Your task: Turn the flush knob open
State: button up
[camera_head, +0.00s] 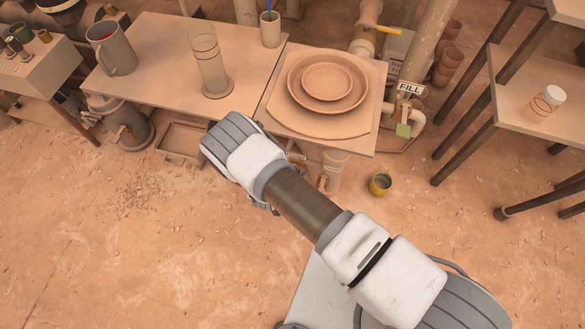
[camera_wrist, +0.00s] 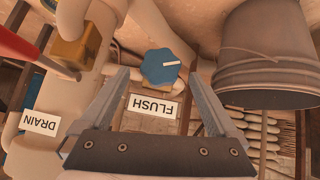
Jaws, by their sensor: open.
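The flush knob (camera_wrist: 159,68) is a blue, scalloped dial with a white pointer line, seen in the wrist view. Its pointer lies nearly level, towards the right. An upside-down FLUSH label (camera_wrist: 152,106) sits just below it in the picture. My gripper (camera_wrist: 155,76) is open, with one finger on each side of the knob in the picture. I cannot tell whether the fingertips reach its depth or touch it. Nothing is held. In the head view my arm covers the area, and the knob does not show there.
In the wrist view, a red handle (camera_wrist: 32,43) and brass block (camera_wrist: 77,48) are left, above a DRAIN label (camera_wrist: 39,123). A grey bucket (camera_wrist: 266,60) is close on the right. The head view shows a FILL label (camera_head: 410,88) and a table (camera_head: 150,85) above my arm.

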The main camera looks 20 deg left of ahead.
jog(key=p+v, duration=0.4)
jog(key=v, duration=1)
